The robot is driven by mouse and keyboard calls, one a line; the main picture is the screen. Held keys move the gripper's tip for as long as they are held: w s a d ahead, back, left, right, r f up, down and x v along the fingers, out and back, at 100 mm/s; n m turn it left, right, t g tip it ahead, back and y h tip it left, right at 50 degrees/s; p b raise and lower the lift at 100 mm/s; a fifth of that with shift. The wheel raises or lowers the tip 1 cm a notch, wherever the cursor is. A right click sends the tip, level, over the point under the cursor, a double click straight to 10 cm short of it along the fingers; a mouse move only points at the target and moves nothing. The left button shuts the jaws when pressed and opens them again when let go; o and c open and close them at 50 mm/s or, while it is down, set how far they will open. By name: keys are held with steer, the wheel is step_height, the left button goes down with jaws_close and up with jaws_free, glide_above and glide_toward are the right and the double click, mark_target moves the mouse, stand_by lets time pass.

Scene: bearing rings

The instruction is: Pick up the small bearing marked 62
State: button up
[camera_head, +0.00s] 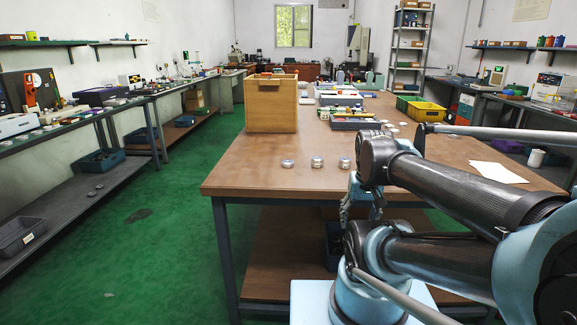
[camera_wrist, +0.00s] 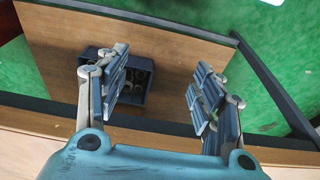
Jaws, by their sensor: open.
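Three small silvery bearings stand in a row near the front edge of the brown table (camera_head: 250,178) in the head view: a left one (camera_head: 288,163), a middle one (camera_head: 317,162) and a right one (camera_head: 345,162). Their markings are too small to read, so I cannot tell which is marked 62. My gripper (camera_head: 362,198) is at the table's front edge, below and right of the right bearing, partly hidden by my arm. In the wrist view my gripper (camera_wrist: 158,88) is open, with its two fingers wide apart and nothing between them. No tabletop bearing shows there.
A dark bin (camera_wrist: 138,98) with several ring-like parts sits on the brown lower shelf (camera_wrist: 180,50) under the table. A wooden box (camera_head: 271,112) stands at the table's left. White paper (camera_head: 497,172) lies at right. Green floor (camera_head: 150,240) is open at left.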

steer(key=w+a+r+m, duration=0.3)
steer(key=w+r+m, duration=0.1)
steer(key=w+r, duration=0.45)
step_height(320, 180, up, 14)
steer(key=m+g, duration=0.2)
steer(key=m, duration=1.3)
glide_above(288, 161)
steer(key=f, duration=1.1)
steer(key=shift+d+f, duration=0.3)
steer(key=shift+f, duration=0.1)
steer(key=shift+s+a+f, duration=0.1)
steer(key=shift+a+f, duration=0.05)
steer(key=shift+f, duration=1.2)
steer(key=shift+s+a+f, duration=0.1)
steer(key=shift+f, duration=1.2)
steer(key=shift+c, duration=0.2)
steer(key=c, duration=1.2)
